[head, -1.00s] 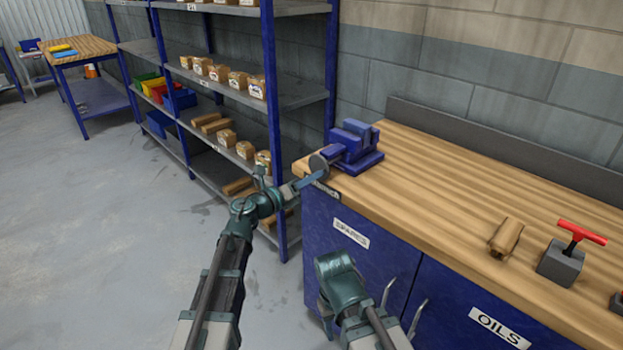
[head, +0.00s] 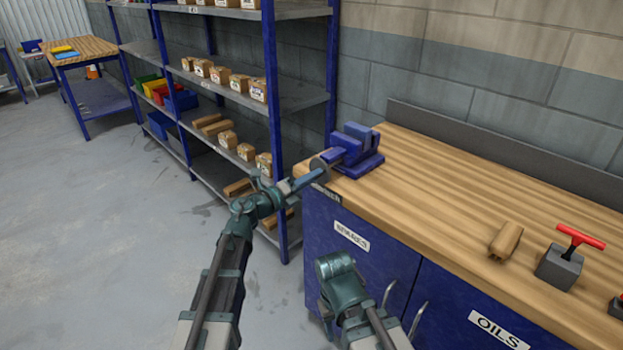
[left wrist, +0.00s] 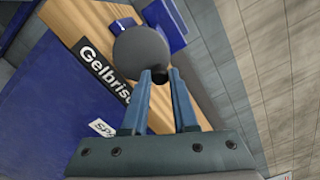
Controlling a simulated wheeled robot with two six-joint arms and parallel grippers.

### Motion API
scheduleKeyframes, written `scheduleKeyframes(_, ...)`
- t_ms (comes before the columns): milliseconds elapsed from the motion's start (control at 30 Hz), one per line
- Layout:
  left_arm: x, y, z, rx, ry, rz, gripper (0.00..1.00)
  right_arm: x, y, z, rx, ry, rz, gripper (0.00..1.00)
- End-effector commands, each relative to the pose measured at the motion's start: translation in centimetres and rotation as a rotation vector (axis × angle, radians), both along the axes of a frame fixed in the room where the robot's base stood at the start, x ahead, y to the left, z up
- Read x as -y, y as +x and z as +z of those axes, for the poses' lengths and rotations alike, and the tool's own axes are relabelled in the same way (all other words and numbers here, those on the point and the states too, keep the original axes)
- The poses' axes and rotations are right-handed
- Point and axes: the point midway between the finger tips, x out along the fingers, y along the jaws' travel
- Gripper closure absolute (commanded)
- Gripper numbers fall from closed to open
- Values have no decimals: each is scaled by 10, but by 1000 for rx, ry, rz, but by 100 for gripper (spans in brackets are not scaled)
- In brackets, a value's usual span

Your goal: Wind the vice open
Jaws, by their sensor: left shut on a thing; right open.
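The blue vice (head: 358,148) sits on the near left corner of the wooden bench top. Its grey round disc (left wrist: 140,52) faces my left gripper and carries a small black knob (left wrist: 160,79). My left gripper (left wrist: 162,74) is shut on this knob, with one finger on each side of it. In the head view the left gripper (head: 322,174) reaches the disc from the lower left, at the bench corner. The vice jaws are too small to judge their gap. My right arm is low in front of the cabinet; its gripper fingers are hidden.
The bench (head: 450,190) also holds a wooden block (head: 506,241) and a grey block with a red T-handle (head: 560,266) on the right. A blue cabinet with door handles is below. Shelving (head: 268,100) stands close to the left arm. Open floor lies left.

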Motion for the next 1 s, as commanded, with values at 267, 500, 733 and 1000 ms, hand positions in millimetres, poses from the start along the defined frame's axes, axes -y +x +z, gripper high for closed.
scheduleKeyframes(267,-4,4,7,-167,-167,1,100,0,0,7,0,0,0,50)
scheduleKeyframes(500,-5,4,7,-212,-212,1,100,0,0,7,0,0,0,50)
scheduleKeyframes(733,-6,6,9,-247,-248,2,100,0,0,9,0,0,0,50)
scheduleKeyframes(1000,-9,10,12,-414,-415,1,100,0,0,12,0,0,0,50)
